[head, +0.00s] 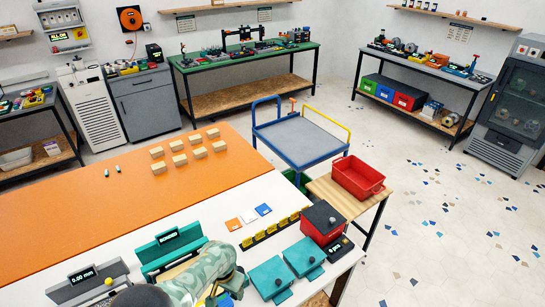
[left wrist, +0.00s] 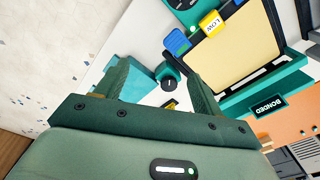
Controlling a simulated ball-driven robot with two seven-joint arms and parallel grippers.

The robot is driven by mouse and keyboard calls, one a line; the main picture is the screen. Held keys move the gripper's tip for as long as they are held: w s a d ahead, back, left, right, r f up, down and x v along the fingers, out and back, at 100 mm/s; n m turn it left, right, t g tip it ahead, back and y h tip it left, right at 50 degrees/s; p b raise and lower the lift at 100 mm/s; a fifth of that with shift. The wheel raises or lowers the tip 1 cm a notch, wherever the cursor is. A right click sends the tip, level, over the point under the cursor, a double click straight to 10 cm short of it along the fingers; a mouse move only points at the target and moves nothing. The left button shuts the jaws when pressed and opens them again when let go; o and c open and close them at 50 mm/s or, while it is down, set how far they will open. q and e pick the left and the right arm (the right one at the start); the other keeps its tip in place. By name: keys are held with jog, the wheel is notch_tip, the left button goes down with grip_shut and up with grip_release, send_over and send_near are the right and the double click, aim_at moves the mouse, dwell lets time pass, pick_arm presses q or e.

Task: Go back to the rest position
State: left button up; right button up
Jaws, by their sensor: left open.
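My left arm, with its pale green patterned cover, comes in at the bottom of the head view and hangs over the front of the white bench (head: 115,252). My left gripper (left wrist: 158,72) shows in the left wrist view with its two green fingers wide apart and nothing between them. Beyond the fingers is a teal unit with a black knob (left wrist: 168,83). The teal "BONDED" station (head: 170,246) stands just left of my arm; it also shows in the left wrist view (left wrist: 245,100), with a cream plate (left wrist: 235,55) beside it. My right gripper is in neither view.
Two teal knobbed units (head: 268,279) and a red box with a black top (head: 318,228) stand right of my arm. A gauge reading 0.00 mm (head: 85,284) is at left. Several tan blocks (head: 180,160) lie on the orange mat (head: 75,205). Open floor (head: 445,225) lies right.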

pick_arm(q)
jog(key=s+a+r+m+t+y, duration=0.15)
jog(key=s+a+r+t, duration=0.25)
jog(key=s+a+r, duration=0.5)
jog(key=s+a+r+t+y, duration=0.1)
jog(key=s+a+r+y, duration=0.1)
jog(key=s+a+r, duration=0.35)
jog(key=s+a+r+t+y, duration=0.1)
jog(key=s+a+r+t, duration=0.1)
jog(key=s+r, duration=0.65)
jog(key=s+d+f+g+h+b, duration=0.2)
jog(key=f+b, duration=0.6)
jog(key=f, duration=1.3)
jog(key=w+d+f+g+h+b, duration=0.1)
jog(key=d+f+b, duration=0.2)
jog(key=f+b, duration=1.2)
jog(key=s+f+n+g+b, duration=0.1)
jog(key=s+f, duration=0.5)
jog(key=f, duration=0.6)
jog(key=s+f+n+g+h+b, duration=0.1)
jog(key=s+f+b, duration=0.3)
jog(key=s+f, duration=0.3)
jog(key=s+f+n+g+b, duration=0.1)
jog(key=s+f+b, duration=0.2)
jog(key=f, duration=1.4)
jog(key=s, duration=0.4)
jog(key=shift+g, duration=0.4)
jog(key=shift+a+h, duration=0.1)
jog(key=shift+h, duration=0.15)
